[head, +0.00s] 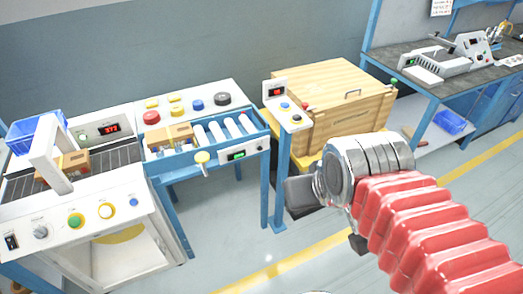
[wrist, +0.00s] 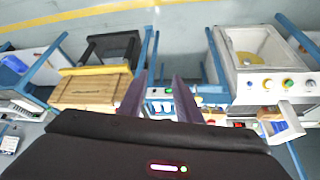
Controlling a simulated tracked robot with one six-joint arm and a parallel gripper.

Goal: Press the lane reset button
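No label reading "lane reset" can be read, so I cannot tell which button it is.
Left is a white conveyor machine with green (head: 75,220), yellow (head: 105,211) and blue (head: 133,202) buttons. A wooden crate (head: 335,100) stands behind my arm. A dark-topped workbench (head: 470,75) is at the far right. Open floor lies in front of the lane.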

